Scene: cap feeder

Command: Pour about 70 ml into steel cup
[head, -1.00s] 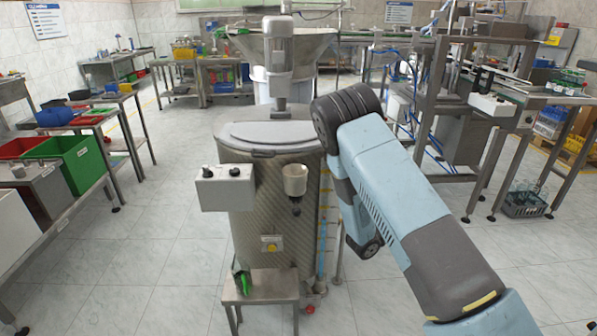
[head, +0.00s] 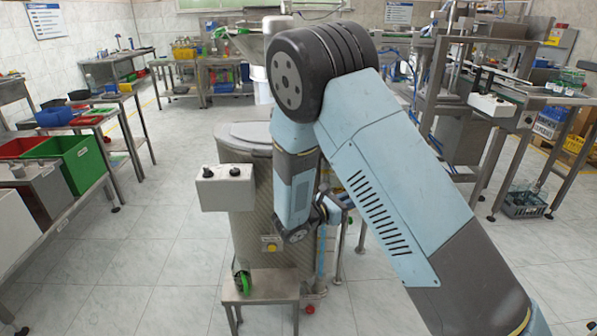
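I cannot make out a steel cup in the head view. My arm reaches in from the lower right, bends at a large dark joint, and its light blue forearm hangs down in front of the tall steel drum (head: 246,225). No pouring vessel can be made out. A small steel stool (head: 262,289) stands at the drum's foot with a green object (head: 243,283) at its left edge.
A grey control box (head: 225,188) sticks out at the drum's left front. Green bins (head: 78,163) sit on a bench at the left. A steel conveyor frame (head: 455,130) stands at the right. The floor left of the drum is clear.

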